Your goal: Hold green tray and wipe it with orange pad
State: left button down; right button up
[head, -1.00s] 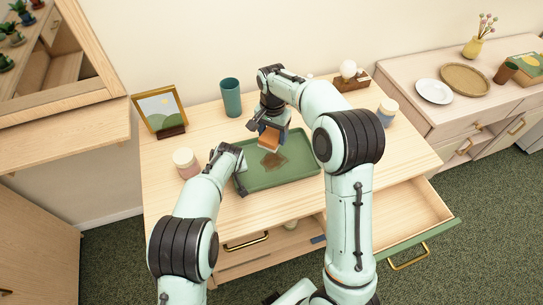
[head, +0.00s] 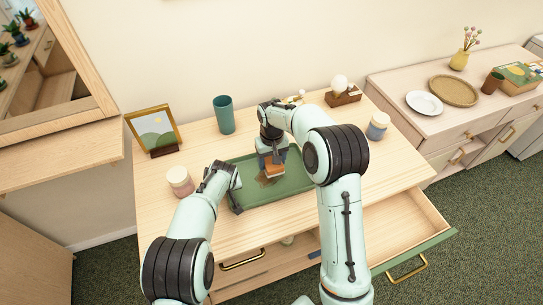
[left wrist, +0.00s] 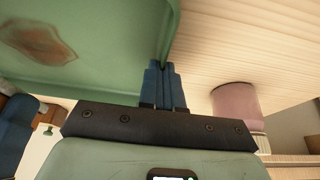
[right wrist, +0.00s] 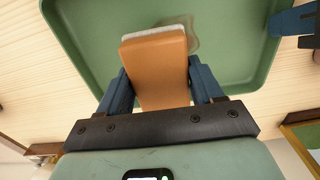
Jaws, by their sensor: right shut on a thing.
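The green tray (head: 250,194) lies on the wooden dresser top, with a brown stain (head: 265,181) on its floor; the stain also shows in the left wrist view (left wrist: 38,43). My left gripper (head: 238,190) is at the tray's left side; in the left wrist view its fingers (left wrist: 166,82) are close together on the tray's rim. My right gripper (head: 272,157) is shut on the orange pad (head: 274,170), over the tray beside the stain. In the right wrist view the pad (right wrist: 155,70) has a pale underside and partly hides the stain. I cannot tell whether it touches the tray.
A pink jar (head: 180,181) stands left of the tray. A picture frame (head: 155,131), a teal cup (head: 224,115), a wooden box (head: 343,97) and a blue jar (head: 378,126) stand toward the back and right. An open drawer (head: 410,213) juts out at the front right.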

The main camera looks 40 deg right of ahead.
aim_at(262, 179)
jog(key=shift+f, duration=2.4)
jog(key=shift+w+a+f, duration=0.3)
jog(key=shift+a+f, duration=0.3)
jog(key=shift+a, duration=0.25)
jog(key=shift+c, duration=0.4)
jog(key=shift+w+a, duration=0.3)
jog(key=shift+a, duration=0.5)
jog(key=shift+s+d, duration=0.3)
jog(key=shift+d, duration=0.45)
jog(key=shift+s+d, duration=0.25)
jog(key=shift+d, duration=0.5)
jog(key=shift+d+r, duration=0.15)
jog(key=shift+r, duration=3.95)
